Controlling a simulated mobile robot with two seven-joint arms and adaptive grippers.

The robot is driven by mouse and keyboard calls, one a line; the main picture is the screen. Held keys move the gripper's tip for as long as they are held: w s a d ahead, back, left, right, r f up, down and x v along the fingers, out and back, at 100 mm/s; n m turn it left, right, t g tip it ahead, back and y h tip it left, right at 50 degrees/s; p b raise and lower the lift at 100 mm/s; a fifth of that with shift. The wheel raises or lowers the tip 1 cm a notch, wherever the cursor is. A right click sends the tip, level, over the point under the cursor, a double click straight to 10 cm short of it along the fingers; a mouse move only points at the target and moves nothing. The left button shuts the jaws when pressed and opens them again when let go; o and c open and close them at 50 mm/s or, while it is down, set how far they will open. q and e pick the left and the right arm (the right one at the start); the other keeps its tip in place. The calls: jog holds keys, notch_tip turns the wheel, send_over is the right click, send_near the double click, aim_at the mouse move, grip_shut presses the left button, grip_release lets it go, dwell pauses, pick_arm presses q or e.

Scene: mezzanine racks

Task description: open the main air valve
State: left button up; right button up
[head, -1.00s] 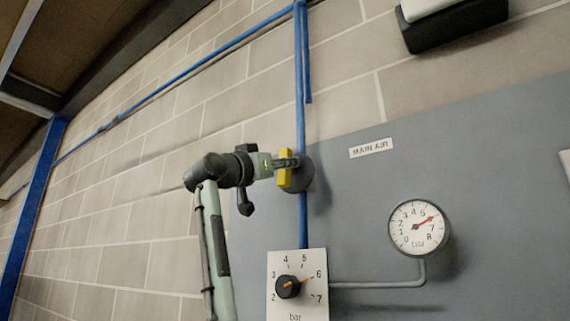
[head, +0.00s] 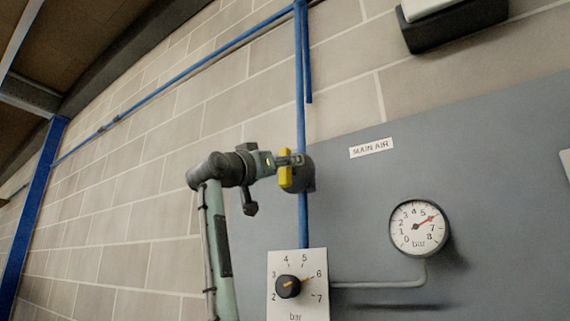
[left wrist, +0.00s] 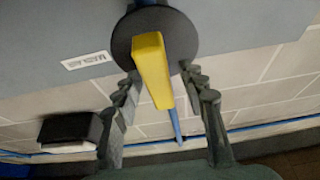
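The main air valve has a yellow lever handle (head: 285,168) on a dark round body (head: 308,173), set on the blue vertical pipe (head: 303,220). The handle looks about in line with the pipe. In the left wrist view the handle (left wrist: 152,68) points out between the fingers, with the round body (left wrist: 178,25) behind it. My left gripper (head: 292,160) is at the handle; in the left wrist view its two fingers (left wrist: 161,76) stand apart on either side, with gaps visible. My right gripper is in neither view.
A "MAIN AIR" label (head: 371,148) is on the grey panel (head: 350,220). A pressure gauge (head: 418,228) at right reads near 6 bar. A regulator dial (head: 289,287) sits below the valve, its pointer near 6. A black-and-white box (head: 455,23) is above.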

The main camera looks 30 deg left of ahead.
pick_arm(q)
jog(key=v, duration=1.2)
